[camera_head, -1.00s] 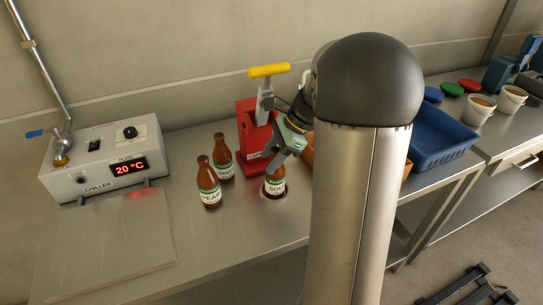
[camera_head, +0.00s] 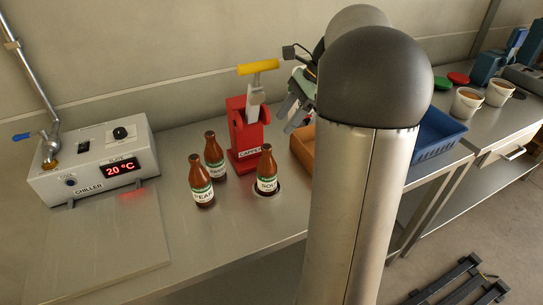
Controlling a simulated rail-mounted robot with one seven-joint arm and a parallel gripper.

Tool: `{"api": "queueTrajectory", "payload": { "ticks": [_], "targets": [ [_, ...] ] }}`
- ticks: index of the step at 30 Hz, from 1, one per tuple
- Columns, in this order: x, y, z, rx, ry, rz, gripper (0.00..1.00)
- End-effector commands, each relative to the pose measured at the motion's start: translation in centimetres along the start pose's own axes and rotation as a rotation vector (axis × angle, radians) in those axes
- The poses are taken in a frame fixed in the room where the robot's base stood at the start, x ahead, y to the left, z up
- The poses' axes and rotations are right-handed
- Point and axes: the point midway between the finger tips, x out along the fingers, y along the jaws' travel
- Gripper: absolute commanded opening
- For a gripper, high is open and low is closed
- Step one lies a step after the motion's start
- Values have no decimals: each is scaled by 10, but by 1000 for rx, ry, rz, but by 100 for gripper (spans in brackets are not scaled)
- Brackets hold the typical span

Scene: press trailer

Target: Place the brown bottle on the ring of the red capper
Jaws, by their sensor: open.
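The red capper (camera_head: 243,137) with its yellow handle (camera_head: 258,67) stands near the middle of the bench. A brown bottle (camera_head: 267,172) labelled "SOU…" stands upright on the round ring (camera_head: 280,190) in front of the capper. Two more brown bottles stand upright on the bench to the left, a front one (camera_head: 201,182) labelled "PEAR" and a back one (camera_head: 215,155). My gripper (camera_head: 293,113) is up and to the right of the capper, open and apart from the bottle. My arm hides part of it.
A chiller box (camera_head: 95,160) reading 20 °C stands at the left. An orange-brown box (camera_head: 302,147) and a blue crate (camera_head: 436,150) stand to the right, partly hidden by my column. White tubs (camera_head: 467,104) and coloured lids are farther right.

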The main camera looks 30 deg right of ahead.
Motion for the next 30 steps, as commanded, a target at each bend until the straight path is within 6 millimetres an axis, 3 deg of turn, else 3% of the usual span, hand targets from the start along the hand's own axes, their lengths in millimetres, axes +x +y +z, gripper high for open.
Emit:
{"api": "queueTrajectory", "payload": {
  "ticks": [4,7,12,15,18,22,30],
  "targets": [
    [10,9,10,-71,23,18,47],
    [40,37,34,-284,89,65,47],
    [113,127,67,-934,260,228,47],
    [145,177,66,-1315,340,334,47],
    [167,211,58,-1600,388,420,47],
    [179,230,50,-1788,416,479,47],
    [180,232,49,-1810,419,488,47]
  ]
}}
